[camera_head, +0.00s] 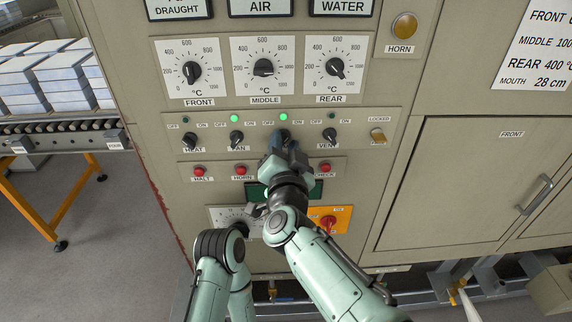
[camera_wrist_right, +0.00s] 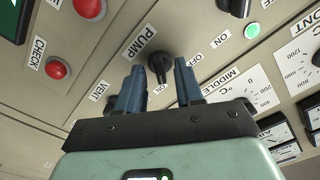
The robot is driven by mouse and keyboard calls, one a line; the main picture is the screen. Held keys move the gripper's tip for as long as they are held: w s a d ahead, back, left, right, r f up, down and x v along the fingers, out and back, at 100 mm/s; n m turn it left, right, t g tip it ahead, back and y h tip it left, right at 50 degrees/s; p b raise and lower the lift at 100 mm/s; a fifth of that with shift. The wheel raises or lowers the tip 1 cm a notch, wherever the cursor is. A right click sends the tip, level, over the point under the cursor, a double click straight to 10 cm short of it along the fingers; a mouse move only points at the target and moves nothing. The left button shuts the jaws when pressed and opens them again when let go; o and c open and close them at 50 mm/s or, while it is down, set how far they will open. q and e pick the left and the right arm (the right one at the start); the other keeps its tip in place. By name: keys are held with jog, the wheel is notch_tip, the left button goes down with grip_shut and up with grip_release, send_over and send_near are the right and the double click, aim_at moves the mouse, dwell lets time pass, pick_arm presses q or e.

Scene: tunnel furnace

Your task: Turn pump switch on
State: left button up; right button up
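The pump switch (camera_wrist_right: 160,64) is a small black knob beside its "PUMP" label, seen in the right wrist view. My right gripper (camera_wrist_right: 159,68) has its two blue fingers apart, one on each side of the knob; contact is not clear. In the head view my right gripper (camera_head: 284,144) covers the pump switch, third in the switch row. The pump lamp (camera_head: 283,117) above it glows green. The knob's exact angle is hard to read.
The fan switch (camera_head: 236,137) is to the left and the vent switch (camera_head: 330,136) to the right. Red buttons, including check (camera_head: 324,169), lie below. An orange plate with a red rotary switch (camera_head: 328,222) is lower. A roller conveyor (camera_head: 60,130) stands at left.

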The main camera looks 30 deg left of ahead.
pick_arm(q)
jog(key=shift+s+f+b, duration=0.3)
jog(key=shift+f+b, duration=0.1)
jog(key=shift+f, duration=0.15)
jog(key=shift+s+f+b, duration=0.25)
jog(key=shift+f+b, duration=0.15)
jog(key=shift+f, duration=0.1)
pick_arm(e)
jog(key=v, duration=1.2)
jog(key=shift+s+d, duration=0.15)
jog(key=shift+s, duration=0.05)
jog(key=shift+f, duration=0.1)
